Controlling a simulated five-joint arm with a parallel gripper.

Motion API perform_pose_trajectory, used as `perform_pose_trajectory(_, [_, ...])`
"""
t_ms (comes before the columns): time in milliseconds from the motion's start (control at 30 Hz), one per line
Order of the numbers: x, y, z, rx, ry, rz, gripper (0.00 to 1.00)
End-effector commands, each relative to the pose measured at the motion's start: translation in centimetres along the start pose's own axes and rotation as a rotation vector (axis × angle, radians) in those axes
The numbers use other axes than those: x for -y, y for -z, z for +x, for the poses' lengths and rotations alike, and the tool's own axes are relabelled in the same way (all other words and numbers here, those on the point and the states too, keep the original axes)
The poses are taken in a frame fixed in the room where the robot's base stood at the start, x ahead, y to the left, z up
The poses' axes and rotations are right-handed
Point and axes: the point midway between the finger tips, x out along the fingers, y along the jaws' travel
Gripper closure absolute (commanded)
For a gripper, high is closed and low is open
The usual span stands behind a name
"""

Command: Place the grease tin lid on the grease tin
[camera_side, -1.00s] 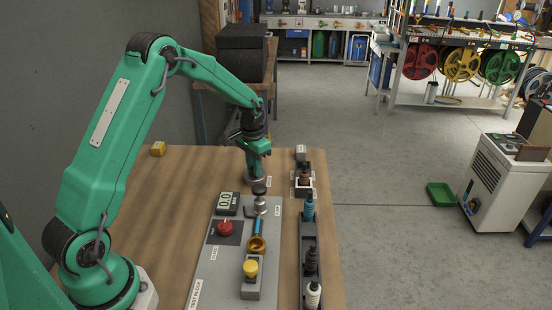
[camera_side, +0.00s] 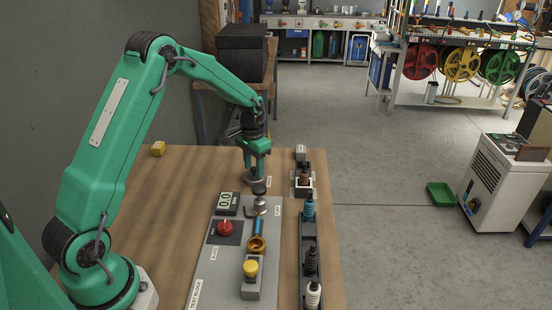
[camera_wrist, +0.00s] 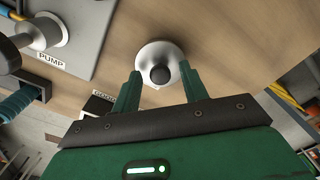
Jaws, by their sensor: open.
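In the wrist view a round silver piece with a dark knob in its middle, which looks like the grease tin lid (camera_wrist: 160,64), lies just ahead of the fingertips of my gripper (camera_wrist: 160,86). The fingers are apart, one towards each side of the knob, with nothing held. In the side view my gripper (camera_side: 256,168) points down just above a small grey round piece (camera_side: 255,181) on the wooden bench. The fingers partly cover it. I cannot make out the grease tin as a separate thing, nor tell whether the lid rests on a tin.
A dark rack (camera_side: 308,236) stands to the right.

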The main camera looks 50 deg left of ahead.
Motion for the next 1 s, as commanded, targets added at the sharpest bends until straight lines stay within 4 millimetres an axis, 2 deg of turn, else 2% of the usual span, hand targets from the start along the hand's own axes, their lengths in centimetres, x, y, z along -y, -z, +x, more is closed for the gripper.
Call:
perform_pose_trajectory(267, [0.0, 0.1, -3.2, -0.003, 0.001, 0.0, 0.56])
perform_pose_trajectory(700, [0.0, 0.1, -9.9, -0.002, 0.001, 0.0, 0.56])
perform_pose_trajectory(1000, [0.0, 0.0, -11.7, -0.001, 0.0, 0.0, 0.56])
